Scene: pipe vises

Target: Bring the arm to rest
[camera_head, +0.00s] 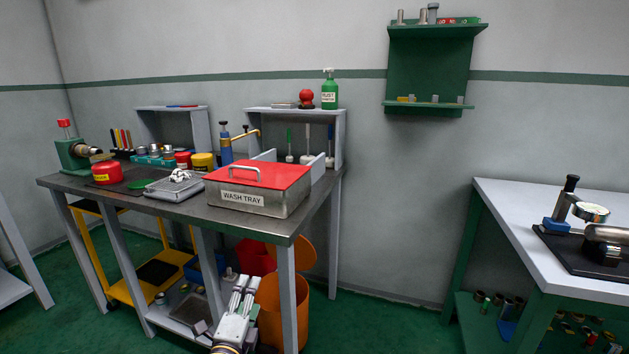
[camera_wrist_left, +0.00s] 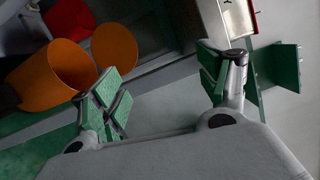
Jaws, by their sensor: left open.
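My left gripper (camera_head: 240,298) is low at the bottom of the head view, in front of the grey bench (camera_head: 160,207) and left of an orange bin (camera_head: 268,312). In the left wrist view my left gripper (camera_wrist_left: 163,82) shows its two green-padded fingers spread wide. Nothing is between them. My right gripper is in neither view.
A metal wash tray (camera_head: 250,200) with a red lid (camera_head: 258,175) stands near the bench's front right corner. The bench leg (camera_head: 288,300) is close to my left gripper. A second table (camera_head: 560,230) holds a vise at the right. Floor between the tables is clear.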

